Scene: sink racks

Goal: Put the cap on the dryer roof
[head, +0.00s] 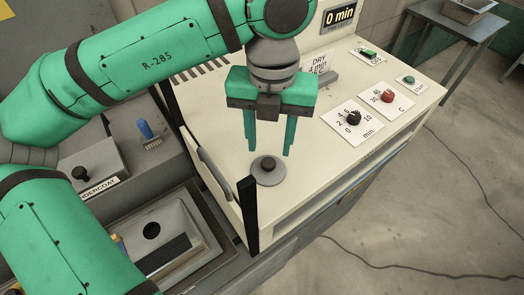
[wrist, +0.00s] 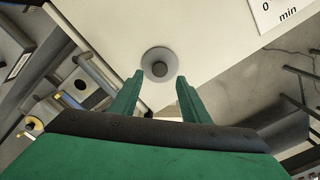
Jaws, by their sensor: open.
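The cap (head: 268,171) is a grey disc with a dark round knob on top. It lies flat on the cream dryer roof (head: 230,142), near the roof's front left corner. My gripper (head: 270,146) is open above the roof, with its green fingers pointing down just behind and above the cap. Nothing is between the fingers in the head view. In the wrist view the cap (wrist: 159,64) shows just beyond the two spread fingertips (wrist: 158,78), its knob roughly centred between them. I cannot tell the exact height of the fingertips over the roof.
The roof carries dial panels (head: 352,118) at the right and a display reading "0 min" (head: 340,15) at the back. A black upright post (head: 249,212) stands at the dryer's front left corner. A sink basin (head: 160,240) and an undercoat lid (head: 88,180) lie to the left.

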